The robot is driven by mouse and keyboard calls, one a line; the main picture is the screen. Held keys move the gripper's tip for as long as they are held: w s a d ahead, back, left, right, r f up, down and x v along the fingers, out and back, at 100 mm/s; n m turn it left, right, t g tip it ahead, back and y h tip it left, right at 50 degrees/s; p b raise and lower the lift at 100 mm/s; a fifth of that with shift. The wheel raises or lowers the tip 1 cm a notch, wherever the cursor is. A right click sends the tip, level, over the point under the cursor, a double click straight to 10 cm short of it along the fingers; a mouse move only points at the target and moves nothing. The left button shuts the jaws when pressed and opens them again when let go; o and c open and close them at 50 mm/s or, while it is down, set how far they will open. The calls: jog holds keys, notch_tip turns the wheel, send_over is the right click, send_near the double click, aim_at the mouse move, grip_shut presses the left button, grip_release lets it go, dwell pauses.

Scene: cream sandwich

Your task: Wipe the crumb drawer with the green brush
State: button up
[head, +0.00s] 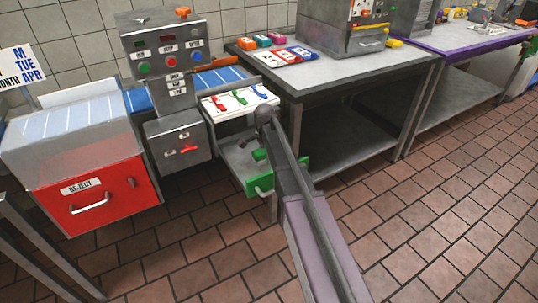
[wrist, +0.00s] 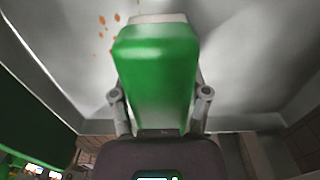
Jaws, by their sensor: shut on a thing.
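The crumb drawer (head: 240,160) is pulled out below the machine, a grey tray with a green front and handle. My gripper (wrist: 161,95) is shut on the green brush (wrist: 158,65), with one finger on each side of its green block. The brush's pale end is over the drawer floor (wrist: 245,60); I cannot tell whether it touches. Orange-brown crumbs (wrist: 103,32) lie on the floor just left of the brush. In the head view a bit of the green brush (head: 259,155) shows inside the drawer, and my arm hides the rest.
A white panel with colored levers (head: 240,99) sits above the drawer. A red reject bin (head: 98,197) stands at left, beside the grey control column (head: 170,60). A metal table (head: 335,80) stands close on the right. The tiled floor in front is clear.

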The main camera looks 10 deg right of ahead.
aim_at(251, 165)
jog(key=shift+s+a, duration=0.1)
jog(key=shift+a, duration=0.2)
jog(key=shift+s+a+f, duration=0.1)
jog(key=shift+s+a, duration=0.15)
jog(key=shift+a, duration=0.5)
jog(key=shift+s+a, duration=0.25)
jog(key=shift+a, duration=0.45)
jog(key=shift+s+a, duration=0.2)
jog(key=shift+a, duration=0.5)
jog(key=shift+s+a, duration=0.2)
jog(key=shift+a, duration=0.5)
jog(key=shift+f, duration=0.1)
jog(key=shift+d, duration=0.15)
jog(key=shift+w+d, duration=0.25)
jog(key=shift+d, duration=0.4)
jog(key=shift+w+d, duration=0.25)
jog(key=shift+d, duration=0.4)
jog(key=shift+d, duration=0.1)
